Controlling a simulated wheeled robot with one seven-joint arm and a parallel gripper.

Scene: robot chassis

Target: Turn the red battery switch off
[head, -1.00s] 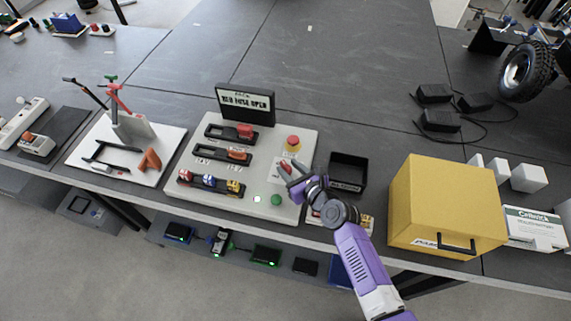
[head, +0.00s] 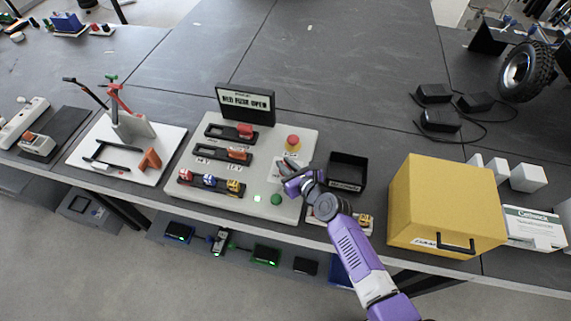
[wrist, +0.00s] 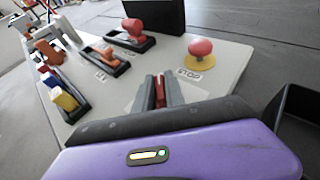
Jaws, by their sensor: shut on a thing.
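The red battery switch (wrist: 160,90) is on the light grey panel (wrist: 220,62), below the red STOP button. My gripper (wrist: 161,93) is shut on the switch's red handle, with a grey finger on either side of it. In the head view my gripper (head: 289,170) reaches over the right part of the panel and mostly hides the switch. The switch's base and any position marks are hidden by the fingers, so I cannot tell its exact setting.
The red STOP button (head: 292,142) stands just behind my gripper. A black open bin (head: 347,172) and a yellow box (head: 447,195) stand to the right.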

